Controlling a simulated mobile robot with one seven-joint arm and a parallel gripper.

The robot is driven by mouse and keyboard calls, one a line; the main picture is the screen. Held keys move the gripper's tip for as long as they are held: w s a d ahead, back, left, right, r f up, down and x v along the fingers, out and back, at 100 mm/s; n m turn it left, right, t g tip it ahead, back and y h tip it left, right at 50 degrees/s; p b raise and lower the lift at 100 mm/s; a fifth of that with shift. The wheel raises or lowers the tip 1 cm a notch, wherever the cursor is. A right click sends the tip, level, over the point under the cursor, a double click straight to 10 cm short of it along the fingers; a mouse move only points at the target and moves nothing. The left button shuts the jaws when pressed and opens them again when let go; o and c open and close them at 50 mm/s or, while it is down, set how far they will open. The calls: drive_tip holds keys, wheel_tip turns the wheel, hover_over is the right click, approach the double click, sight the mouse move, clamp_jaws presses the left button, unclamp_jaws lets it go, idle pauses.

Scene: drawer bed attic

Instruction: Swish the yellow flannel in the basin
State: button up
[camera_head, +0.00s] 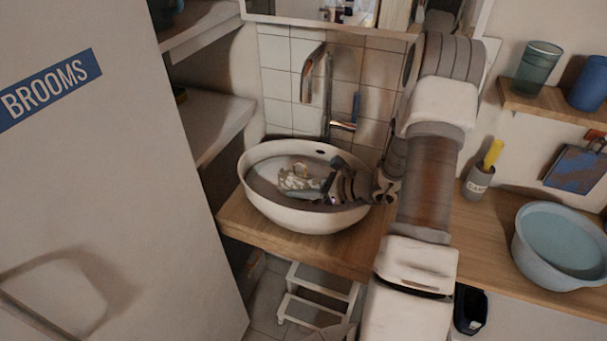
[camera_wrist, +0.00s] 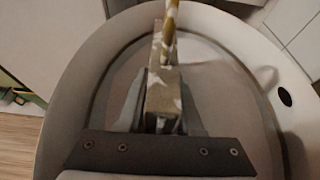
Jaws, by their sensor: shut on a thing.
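The white oval basin (camera_head: 300,217) stands on a wooden counter below a tiled wall. My gripper (camera_head: 322,184) reaches into it from the right, low inside the bowl. It is shut on the flannel (camera_head: 297,180), a patterned cloth that looks pale here. In the wrist view, my gripper (camera_wrist: 162,98) has its fingers on either side of the flannel (camera_wrist: 164,80), which looks dull yellow-brown with white patches. The basin (camera_wrist: 232,88) surrounds it there, with a dark hole in the wall at right. I cannot tell how much water is in it.
A chrome tap (camera_head: 327,95) rises behind the basin. A cup (camera_head: 478,185) with a yellow-handled thing and a blue bowl (camera_head: 558,275) stand on the counter at right. The door marked BROOMS (camera_head: 100,190) fills the left. A white step stool (camera_head: 318,290) is below.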

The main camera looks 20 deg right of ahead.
sight(282, 183)
drive_tip(key=s+d, duration=0.3)
drive_tip(key=shift+s+d+f, duration=0.15)
drive_tip(key=shift+s+d, duration=0.05)
drive_tip(key=shift+s, duration=0.05)
drive_tip(key=w+a+b, duration=0.2)
drive_tip(key=w+a, duration=0.5)
drive_tip(key=shift+s+d, duration=1.75)
drive_tip(key=shift+d, duration=0.05)
drive_tip(key=shift+r+p, duration=0.3)
drive_tip(key=shift+r+p, duration=4.5)
drive_tip(key=shift+r, duration=1.9)
